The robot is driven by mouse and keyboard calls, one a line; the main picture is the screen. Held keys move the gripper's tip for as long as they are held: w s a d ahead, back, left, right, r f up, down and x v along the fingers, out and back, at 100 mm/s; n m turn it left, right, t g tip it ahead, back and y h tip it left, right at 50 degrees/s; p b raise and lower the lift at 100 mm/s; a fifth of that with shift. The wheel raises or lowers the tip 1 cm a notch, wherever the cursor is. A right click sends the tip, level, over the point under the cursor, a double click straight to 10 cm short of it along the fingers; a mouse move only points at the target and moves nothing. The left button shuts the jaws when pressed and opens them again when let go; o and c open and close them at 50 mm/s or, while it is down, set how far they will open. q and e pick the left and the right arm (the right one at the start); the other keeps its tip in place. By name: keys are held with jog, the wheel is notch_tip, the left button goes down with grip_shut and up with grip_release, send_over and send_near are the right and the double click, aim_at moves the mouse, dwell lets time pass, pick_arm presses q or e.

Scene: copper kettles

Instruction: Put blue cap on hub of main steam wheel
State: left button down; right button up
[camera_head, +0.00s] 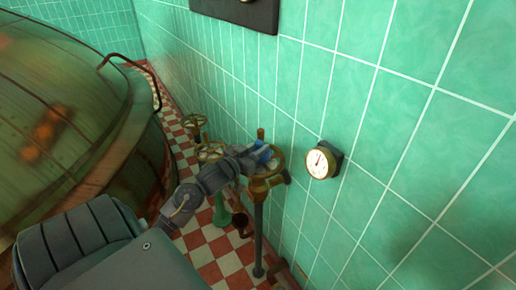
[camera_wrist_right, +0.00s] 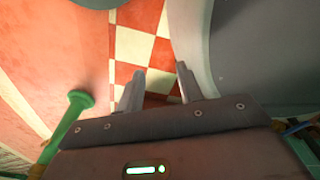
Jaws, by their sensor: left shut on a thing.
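The blue cap (camera_head: 264,154) shows as a small blue patch at the fingertips of my left gripper (camera_head: 256,156). My left gripper is shut on it. The gripper and cap are over the nearest brass handwheel (camera_head: 281,160), which I take to be the main steam wheel, on top of a dark upright pipe. The gripper hides part of the wheel and its hub, so I cannot tell whether the cap touches the hub. My right gripper (camera_wrist_right: 160,82) is open in the right wrist view, its two fingers apart with nothing between them, pointing at the checkered floor.
Other handwheels (camera_head: 194,120) stand behind along the green tiled wall (camera_head: 420,120). A round gauge (camera_head: 320,163) sticks out from the wall right of the wheel. A large copper kettle (camera_head: 70,110) fills the left. A green funnel-ended pipe (camera_wrist_right: 78,103) shows in the right wrist view.

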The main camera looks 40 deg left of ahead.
pick_arm(q)
jog(key=c, duration=1.6)
grip_release()
jog(key=shift+f, duration=0.15)
jog(key=o, duration=0.4)
jog(key=shift+o, duration=0.2)
jog(key=shift+r, duration=0.25)
jog(key=s, duration=1.2)
jog(key=shift+d+b, duration=0.15)
jog(key=shift+b, duration=0.3)
jog(key=shift+f, duration=0.1)
